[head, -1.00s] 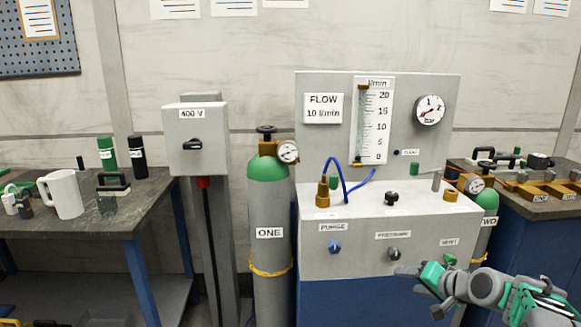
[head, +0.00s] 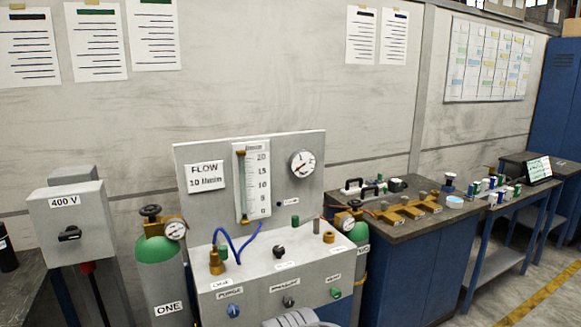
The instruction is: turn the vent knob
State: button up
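The vent knob (head: 336,292) is a small green knob at the right end of the front face of the grey gas panel (head: 262,297), under a label that seems to read VENT. To its left on the same face are the dark pressure knob (head: 288,301) and the blue purge knob (head: 233,310). Only a grey rounded part of my arm shows at the bottom edge, below the knobs. My gripper is not in view, and no finger shows at the vent knob.
Gas bottle ONE (head: 161,270) stands left of the panel, and another green-topped bottle (head: 352,228) stands behind its right end. A grey 400 V switch box (head: 88,217) is at left. A bench (head: 400,228) with brass fittings is at right, with open floor (head: 530,295) beyond.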

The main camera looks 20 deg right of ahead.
aim_at(336, 293)
jog(key=k, duration=0.5)
jog(key=z, duration=1.5)
jog(key=i, duration=0.95)
jog(key=u, duration=2.1)
